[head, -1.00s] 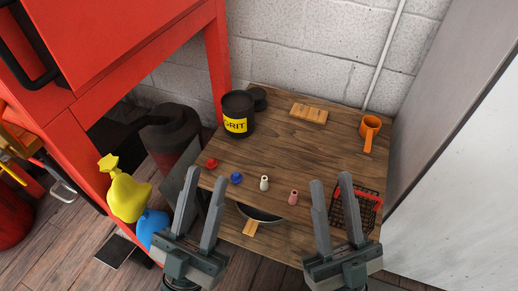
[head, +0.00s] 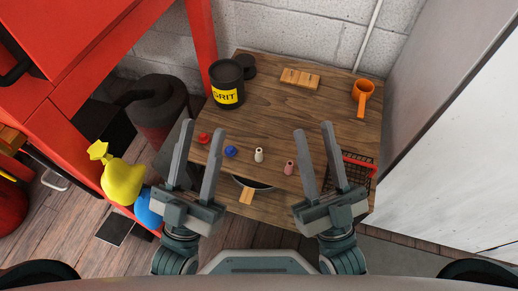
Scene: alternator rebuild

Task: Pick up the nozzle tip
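Small pieces stand in a loose row on the wooden table (head: 335,118): a white nozzle-like piece (head: 259,155), a pink one (head: 289,168), a blue piece (head: 231,151) and a red piece (head: 203,138). The white and pink ones are short, upright and tapered; I cannot tell for certain which is the nozzle tip. My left gripper (head: 203,126) is open and empty over the table's left edge, near the red and blue pieces. My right gripper (head: 314,128) is open and empty, to the right of the pink piece.
A black GRIT canister (head: 227,86), a wooden slatted block (head: 299,78) and an orange cup with a handle (head: 361,96) stand farther back. A wire basket with a red rim (head: 358,164) is at right, partly behind my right gripper. A dark bowl (head: 244,183) lies at the front.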

